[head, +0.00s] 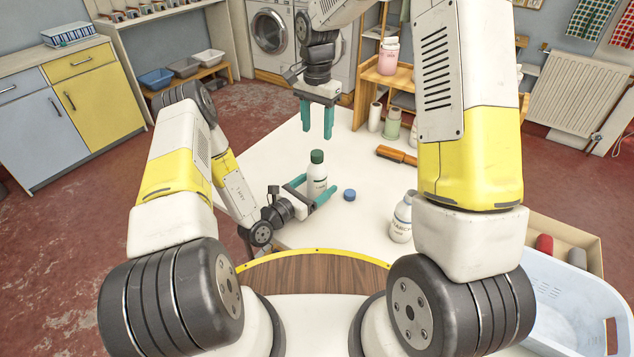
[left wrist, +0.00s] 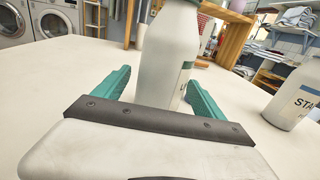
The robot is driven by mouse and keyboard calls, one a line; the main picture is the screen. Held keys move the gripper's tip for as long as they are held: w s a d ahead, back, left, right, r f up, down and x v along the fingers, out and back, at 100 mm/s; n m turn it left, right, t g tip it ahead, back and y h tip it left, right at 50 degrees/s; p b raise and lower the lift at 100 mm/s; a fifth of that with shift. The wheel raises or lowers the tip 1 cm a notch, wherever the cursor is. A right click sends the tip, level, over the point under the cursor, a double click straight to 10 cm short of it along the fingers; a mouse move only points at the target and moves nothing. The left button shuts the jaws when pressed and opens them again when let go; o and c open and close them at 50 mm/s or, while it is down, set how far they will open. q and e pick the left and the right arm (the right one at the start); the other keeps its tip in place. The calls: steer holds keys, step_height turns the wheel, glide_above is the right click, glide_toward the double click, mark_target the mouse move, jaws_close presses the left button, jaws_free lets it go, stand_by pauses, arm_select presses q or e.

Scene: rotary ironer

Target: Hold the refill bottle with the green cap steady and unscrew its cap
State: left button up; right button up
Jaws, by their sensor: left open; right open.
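The refill bottle (head: 317,178), white with a green cap (head: 317,156), stands upright on the white table. In the left wrist view the bottle (left wrist: 165,55) rises beyond the palm, and its top is cut off by the frame edge. My left gripper (head: 320,186) is low at the table and open, its teal fingers on either side of the bottle; it also shows in the left wrist view (left wrist: 158,88). I cannot tell whether either finger touches it. My right gripper (head: 317,132) is open and empty, pointing down just above the green cap.
A loose blue cap (head: 349,195) lies right of the bottle. A second white bottle (head: 401,219) stands farther right near my right arm. The table's left part is clear.

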mark_target(317, 153)
arm_select(q)
jaws_close()
arm_select(e)
steer(key=m, duration=0.4)
steer(key=shift+m, duration=0.3)
steer(key=m, duration=0.4)
steer(key=shift+m, duration=0.3)
steer(key=m, duration=0.8)
steer(key=shift+m, duration=0.3)
steer(key=shift+f, duration=4)
